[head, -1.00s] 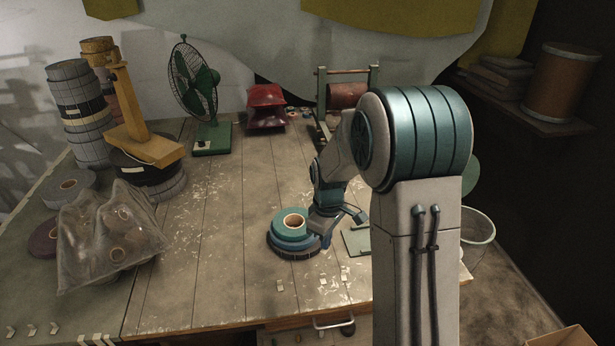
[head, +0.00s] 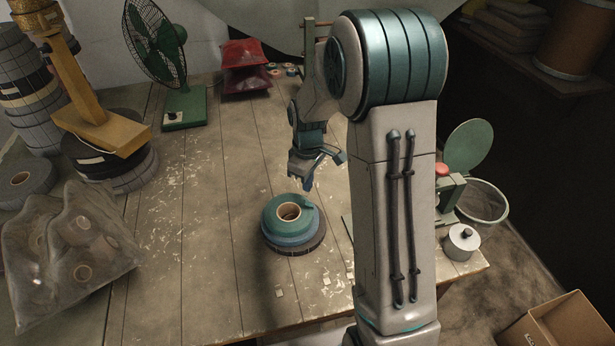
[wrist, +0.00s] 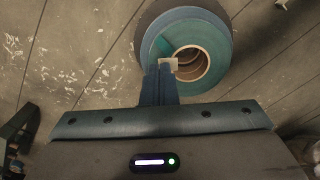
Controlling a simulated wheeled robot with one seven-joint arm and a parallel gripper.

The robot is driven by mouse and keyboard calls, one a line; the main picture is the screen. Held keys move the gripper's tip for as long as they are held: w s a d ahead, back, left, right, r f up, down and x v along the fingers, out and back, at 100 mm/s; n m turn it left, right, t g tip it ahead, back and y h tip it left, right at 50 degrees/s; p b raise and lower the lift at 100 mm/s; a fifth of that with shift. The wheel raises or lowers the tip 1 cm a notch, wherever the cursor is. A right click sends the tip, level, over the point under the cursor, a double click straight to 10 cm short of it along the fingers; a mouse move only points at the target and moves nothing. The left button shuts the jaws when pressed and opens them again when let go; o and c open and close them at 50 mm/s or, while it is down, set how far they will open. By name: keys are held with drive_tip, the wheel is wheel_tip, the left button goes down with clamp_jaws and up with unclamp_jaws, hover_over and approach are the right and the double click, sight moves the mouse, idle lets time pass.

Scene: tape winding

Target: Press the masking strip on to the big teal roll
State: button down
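The big teal roll (head: 272,217) lies flat on top of a stack of wider blue and dark rolls on the bench, its cardboard core facing up. A short teal flap shows on its right rim. The roll also shows in the wrist view (wrist: 213,42). My gripper (head: 309,186) is above and just behind the roll, pointing down, apart from it in the head view. In the wrist view its fingers (wrist: 160,72) are together, with the small pale masking strip (wrist: 169,63) at their tips. The strip overlaps the roll's core edge in that picture; contact cannot be told.
A green fan (head: 155,42), a yellow stand (head: 100,128) and a clear bag of rolls (head: 62,255) are at left. A pale tin (head: 461,242) and a wire bin (head: 483,205) are at right. The bench left of the roll is clear apart from flakes.

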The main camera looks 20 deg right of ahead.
sight(308, 205)
drive_tip(key=shift+f+b, duration=1.75)
drive_tip(key=shift+f, duration=1.05)
drive_tip(key=shift+f+b, duration=0.35)
drive_tip(key=c, duration=1.3)
unclamp_jaws()
drive_tip(key=shift+o, duration=0.2)
drive_tip(key=shift+r, duration=0.1)
drive_tip(key=shift+r+p, duration=2)
drive_tip(key=shift+r, duration=0.95)
